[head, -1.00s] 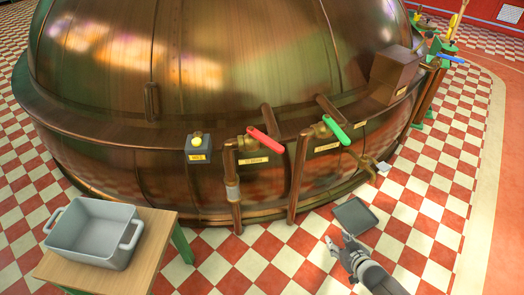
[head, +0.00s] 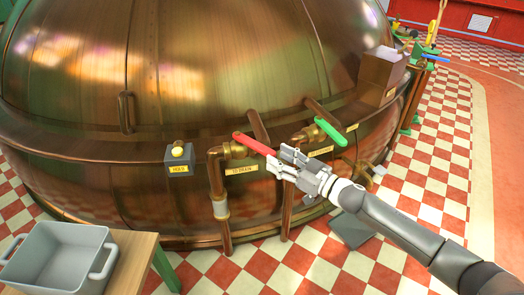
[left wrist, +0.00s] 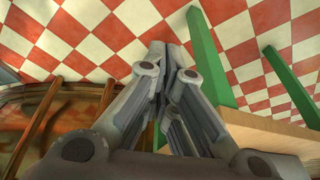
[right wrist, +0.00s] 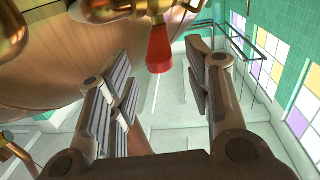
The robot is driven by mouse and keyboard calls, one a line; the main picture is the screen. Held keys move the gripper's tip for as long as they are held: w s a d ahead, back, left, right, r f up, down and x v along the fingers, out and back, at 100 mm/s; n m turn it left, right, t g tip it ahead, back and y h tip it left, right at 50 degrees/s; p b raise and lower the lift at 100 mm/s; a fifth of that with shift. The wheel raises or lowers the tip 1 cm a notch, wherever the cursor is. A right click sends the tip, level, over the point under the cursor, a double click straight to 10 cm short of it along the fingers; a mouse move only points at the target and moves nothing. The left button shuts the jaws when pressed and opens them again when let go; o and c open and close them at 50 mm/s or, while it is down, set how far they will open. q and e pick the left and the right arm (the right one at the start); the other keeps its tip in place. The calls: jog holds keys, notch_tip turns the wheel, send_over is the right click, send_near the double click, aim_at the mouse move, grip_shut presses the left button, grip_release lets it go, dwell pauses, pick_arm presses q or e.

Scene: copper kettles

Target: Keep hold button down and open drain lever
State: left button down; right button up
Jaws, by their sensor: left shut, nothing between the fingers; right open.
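The hold button is a yellow knob (head: 178,151) on a small grey box (head: 179,161) labelled HOLD, on the kettle's rim. The drain lever (head: 256,144) has a red handle above a plate reading DRAIN, pointing down to the right. My right gripper (head: 277,162) is open at the handle's lower end. In the right wrist view the red handle tip (right wrist: 160,52) shows between the spread fingers, near their tips; I cannot tell whether they touch. My left gripper (left wrist: 172,62) is shut and empty, seen only in the left wrist view, beside the green table legs.
A green lever (head: 329,131) sits right of the red one. Copper pipes (head: 222,205) run down below the levers. A grey tub (head: 55,258) stands on a wooden table (head: 135,262) at lower left. A dark tray (head: 350,232) lies on the checkered floor.

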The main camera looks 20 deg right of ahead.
aim_at(263, 148)
jog(key=x, duration=0.5)
jog(key=shift+w+a+b, duration=0.1)
jog(key=shift+w+b, duration=0.15)
jog(key=shift+b, duration=0.05)
pick_arm(q)
jog(key=shift+r, duration=1.55)
pick_arm(e)
jog(key=shift+x, duration=0.8)
grip_shut()
